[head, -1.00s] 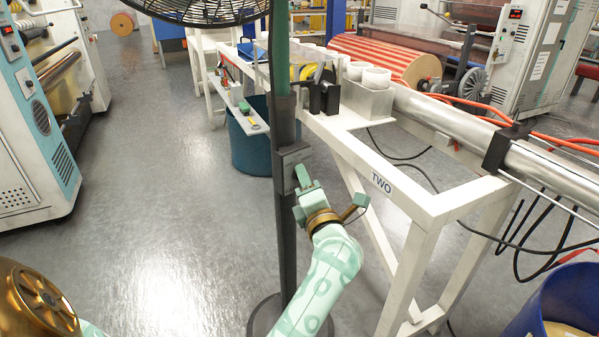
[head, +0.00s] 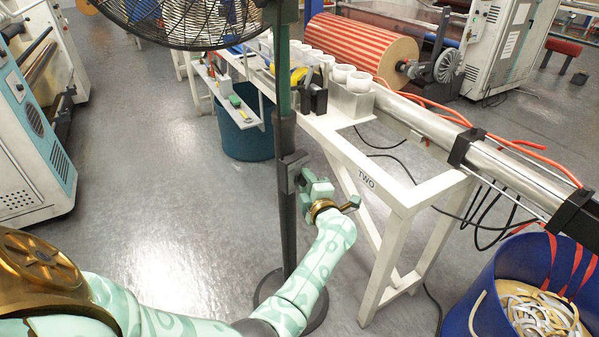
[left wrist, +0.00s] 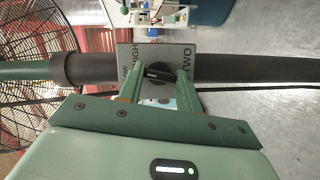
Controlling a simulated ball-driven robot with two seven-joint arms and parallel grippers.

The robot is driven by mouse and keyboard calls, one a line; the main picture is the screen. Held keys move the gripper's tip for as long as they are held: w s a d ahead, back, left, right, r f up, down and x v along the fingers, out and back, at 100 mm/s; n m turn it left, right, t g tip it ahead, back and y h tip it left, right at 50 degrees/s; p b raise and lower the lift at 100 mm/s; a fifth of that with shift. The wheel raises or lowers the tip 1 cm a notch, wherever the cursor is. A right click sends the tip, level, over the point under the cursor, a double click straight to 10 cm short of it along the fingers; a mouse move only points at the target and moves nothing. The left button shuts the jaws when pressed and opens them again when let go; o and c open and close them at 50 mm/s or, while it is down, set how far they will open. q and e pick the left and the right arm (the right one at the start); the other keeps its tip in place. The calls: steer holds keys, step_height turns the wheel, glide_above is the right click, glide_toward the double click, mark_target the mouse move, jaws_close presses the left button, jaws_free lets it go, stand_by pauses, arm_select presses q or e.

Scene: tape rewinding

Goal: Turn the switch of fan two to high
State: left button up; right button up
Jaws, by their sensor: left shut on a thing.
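The switch of fan two is a dark knob (left wrist: 157,74) on a grey plate (left wrist: 125,52) on the fan pole (head: 285,140). The plate reads HIGH and TWO, sideways in the left wrist view. My left gripper (head: 303,187) is at the switch box on the pole. In the left wrist view its two green fingers (left wrist: 157,82) are shut on the knob, one on each side. The fingers hide part of the plate, and I cannot tell which mark the knob points to. The fan head (head: 190,20) is at the top. My right gripper is not in view.
The pole rises from a round dark base (head: 270,290). A blue bin (head: 480,310) is at the lower right, and a teal bin (head: 245,140) is behind. The floor at left is open.

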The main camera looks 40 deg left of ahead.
arm_select(q)
steer(key=shift+d+r+m+g+h+p, duration=0.1)
steer(key=shift+m+g+h+p, duration=0.15)
steer(key=shift+m+g+p, duration=0.65)
steer(key=shift+m+g+h+p, duration=0.25)
steer(key=shift+m+p, duration=1.05)
steer(key=shift+p, duration=0.4)
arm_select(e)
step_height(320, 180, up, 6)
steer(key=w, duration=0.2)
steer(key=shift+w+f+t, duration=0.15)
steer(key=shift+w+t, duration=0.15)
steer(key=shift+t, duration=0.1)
arm_select(q)
steer(key=o, duration=1)
